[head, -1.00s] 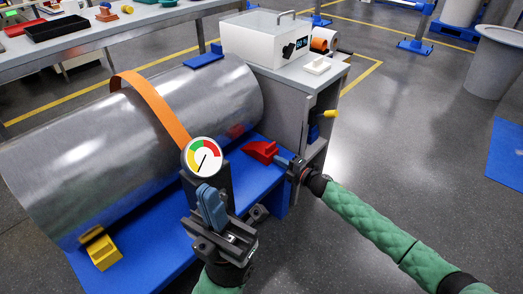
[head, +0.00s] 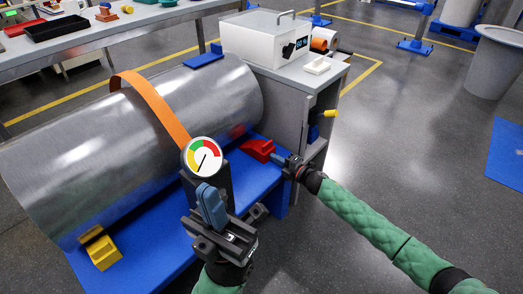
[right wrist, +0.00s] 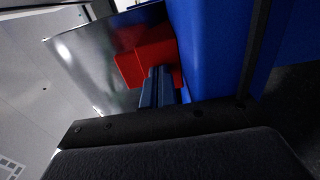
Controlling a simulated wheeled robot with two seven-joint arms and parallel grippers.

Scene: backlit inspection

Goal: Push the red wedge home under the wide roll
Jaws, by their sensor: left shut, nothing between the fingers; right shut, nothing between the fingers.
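The wide roll (head: 75,160), a large grey metallic cylinder with an orange band, lies on a blue bed. The red wedge (head: 257,150) sits on the bed near the roll's right end, its thin side toward the roll. Whether it touches the roll is unclear. My right gripper (head: 286,162) is shut, its fingertips against the wedge's rear. In the right wrist view the blue fingertips (right wrist: 158,88) press at the red wedge (right wrist: 146,58), which is partly hidden behind them. My left gripper (head: 211,205) is shut and empty in front of the dial gauge (head: 203,157).
A yellow wedge (head: 103,252) sits under the roll's near left end. A grey cabinet (head: 290,100) with a white box (head: 262,40) stands beyond the right end. The gauge's dark post stands close to the roll.

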